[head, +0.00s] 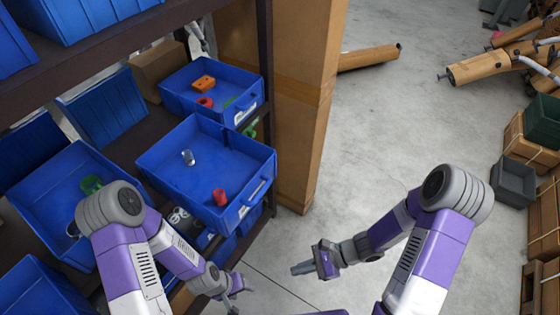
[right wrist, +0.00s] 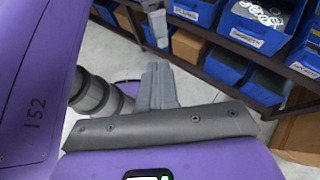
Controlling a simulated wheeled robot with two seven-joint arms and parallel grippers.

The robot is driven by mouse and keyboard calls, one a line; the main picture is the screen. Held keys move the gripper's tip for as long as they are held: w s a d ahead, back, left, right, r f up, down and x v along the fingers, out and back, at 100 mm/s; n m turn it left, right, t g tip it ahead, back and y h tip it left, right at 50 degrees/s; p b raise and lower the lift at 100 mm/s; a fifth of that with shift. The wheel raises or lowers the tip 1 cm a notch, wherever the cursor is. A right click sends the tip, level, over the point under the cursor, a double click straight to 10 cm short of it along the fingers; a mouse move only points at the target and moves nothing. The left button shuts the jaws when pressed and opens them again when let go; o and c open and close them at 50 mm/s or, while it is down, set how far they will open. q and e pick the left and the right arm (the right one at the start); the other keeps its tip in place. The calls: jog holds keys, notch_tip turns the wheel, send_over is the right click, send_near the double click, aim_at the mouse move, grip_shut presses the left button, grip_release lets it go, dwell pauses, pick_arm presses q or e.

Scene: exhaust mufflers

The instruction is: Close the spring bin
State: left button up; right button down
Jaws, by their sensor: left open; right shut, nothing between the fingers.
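A blue bin (head: 170,190) juts out from the shelf over the aisle, further than the bins around it. It holds a small silvery piece (head: 188,157) and a red piece (head: 220,197). The white label (head: 252,196) on its front is too small to read, so I cannot tell for certain that it is the spring bin. My left gripper (head: 241,284) is open and empty, below and in front of this bin's front corner. My right gripper (head: 302,268) is shut and empty over the floor, right of the bin; its fingers show in the right wrist view (right wrist: 158,88).
Another blue bin (head: 182,92) with orange, red and green parts stands behind. More blue bins fill the dark shelf. A tall cardboard box (head: 305,110) stands beside the rack. The grey floor (head: 400,130) is clear in the middle; crates (head: 514,180) stand at right.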

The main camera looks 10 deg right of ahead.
jog(key=w+d+r+m+t+y+p, duration=0.25)
jog(key=w+r+m+t, duration=0.3)
jog(key=w+r, duration=0.35)
jog(key=m+t+p, duration=0.1)
jog(key=m+t, duration=0.2)
jog(key=t, duration=0.3)
send_near(271, 169)
pick_arm(q)
notch_tip(271, 169, up, 6)
jog(key=p, duration=0.1)
jog(key=shift+w+r+p, duration=0.15)
jog(key=shift+r+p, duration=0.05)
jog(key=shift+p, duration=0.2)
pick_arm(e)
jog(key=x, duration=0.7)
jog(key=shift+f, duration=0.1)
